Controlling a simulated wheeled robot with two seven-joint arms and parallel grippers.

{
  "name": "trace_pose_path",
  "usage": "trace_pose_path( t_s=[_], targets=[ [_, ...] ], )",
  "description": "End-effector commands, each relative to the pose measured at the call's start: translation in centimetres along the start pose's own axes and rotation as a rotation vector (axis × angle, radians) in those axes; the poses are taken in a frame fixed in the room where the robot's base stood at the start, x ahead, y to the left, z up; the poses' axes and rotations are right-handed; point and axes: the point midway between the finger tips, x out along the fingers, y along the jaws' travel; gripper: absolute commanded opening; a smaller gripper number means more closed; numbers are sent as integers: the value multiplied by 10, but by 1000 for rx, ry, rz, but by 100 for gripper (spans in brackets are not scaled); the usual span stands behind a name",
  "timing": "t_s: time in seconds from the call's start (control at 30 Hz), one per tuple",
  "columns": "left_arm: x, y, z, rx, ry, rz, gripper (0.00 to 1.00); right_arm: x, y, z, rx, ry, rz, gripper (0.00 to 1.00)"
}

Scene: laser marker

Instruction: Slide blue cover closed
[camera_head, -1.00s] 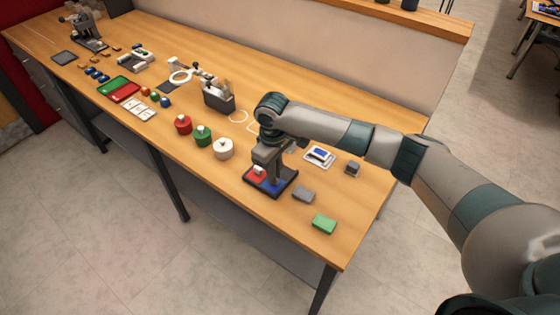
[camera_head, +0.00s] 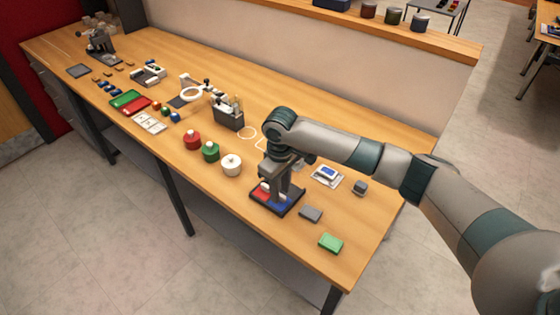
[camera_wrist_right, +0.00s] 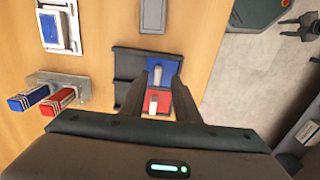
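The blue cover (camera_head: 281,203) sits in a black tray (camera_head: 262,207), beside a red cover (camera_head: 262,192). In the right wrist view the blue cover (camera_wrist_right: 172,68) has a white upright handle (camera_wrist_right: 157,75), and the red cover (camera_wrist_right: 185,104) has one too. My right gripper (camera_head: 283,187) is over the tray, pointing down. Its two dark fingers (camera_wrist_right: 163,88) stand apart in the wrist view, with the handles showing between them. I cannot tell whether a finger touches the blue handle. My left gripper is not in view.
A grey block (camera_head: 311,214) and a green block (camera_head: 331,242) lie near the tray. A white holder with a blue top (camera_head: 327,175) is behind. White (camera_head: 231,166), green (camera_head: 210,153) and red (camera_head: 192,141) round containers stand left. The bench's front edge is close.

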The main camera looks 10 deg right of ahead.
Motion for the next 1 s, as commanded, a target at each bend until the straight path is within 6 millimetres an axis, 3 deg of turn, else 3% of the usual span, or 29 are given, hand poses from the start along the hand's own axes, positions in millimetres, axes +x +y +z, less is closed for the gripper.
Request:
trace_pose_path(
  t_s=[0.27,0.7,1.0],
  targets=[
    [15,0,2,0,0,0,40,-41,0,-1,-2,4,1,29],
    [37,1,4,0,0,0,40,-128,-1,-1,-2,3,2,29],
    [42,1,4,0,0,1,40,-159,-2,0,-2,1,1,29]
  ],
)
